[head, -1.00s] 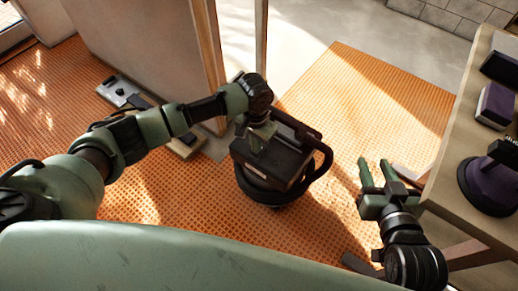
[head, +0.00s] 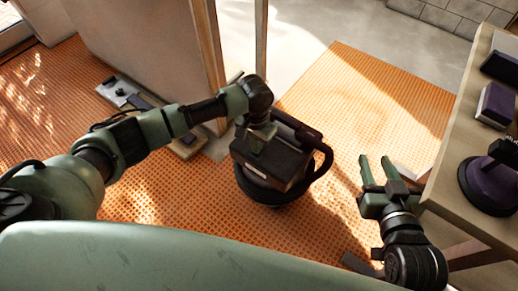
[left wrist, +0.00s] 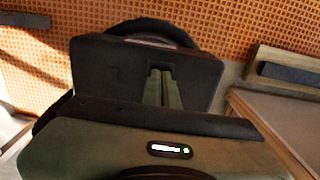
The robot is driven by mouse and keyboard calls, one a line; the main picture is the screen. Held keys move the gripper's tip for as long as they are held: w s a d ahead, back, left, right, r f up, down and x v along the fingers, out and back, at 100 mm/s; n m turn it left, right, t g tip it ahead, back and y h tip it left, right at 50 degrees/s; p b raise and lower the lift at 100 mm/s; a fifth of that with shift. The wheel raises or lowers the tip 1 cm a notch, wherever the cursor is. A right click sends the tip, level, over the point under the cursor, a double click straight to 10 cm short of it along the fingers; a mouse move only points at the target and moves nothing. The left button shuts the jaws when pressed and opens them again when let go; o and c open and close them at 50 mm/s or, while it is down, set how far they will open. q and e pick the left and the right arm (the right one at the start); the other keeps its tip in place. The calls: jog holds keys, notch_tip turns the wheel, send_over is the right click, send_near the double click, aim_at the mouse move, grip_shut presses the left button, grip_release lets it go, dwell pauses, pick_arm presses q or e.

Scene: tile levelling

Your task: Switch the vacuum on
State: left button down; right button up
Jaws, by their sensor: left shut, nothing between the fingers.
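The vacuum (head: 285,166) is a dark boxy unit with a rounded base and a black looped handle on its right, standing on the orange tiled floor. My left gripper (head: 258,146) points down at its top in the head view. In the left wrist view the gripper's green fingers (left wrist: 163,86) are together, with nothing between them, in front of the vacuum's dark top (left wrist: 100,68). I cannot tell whether the fingertips touch it. I cannot make out a switch. My right gripper (head: 377,170) is open and empty, to the right of the vacuum.
A partition wall (head: 150,45) with a wooden edge rises behind my left arm. A tool (head: 120,90) lies on the floor at the left. Orange floor at the upper right is clear.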

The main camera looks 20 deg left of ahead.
pick_arm(q)
jog(key=shift+f, duration=0.1)
pick_arm(e)
jog(key=shift+r, duration=0.1)
pick_arm(q)
jog(key=shift+f, duration=0.15)
pick_arm(e)
jog(key=shift+w+a+r, duration=0.1)
jog(key=shift+w+r, duration=0.1)
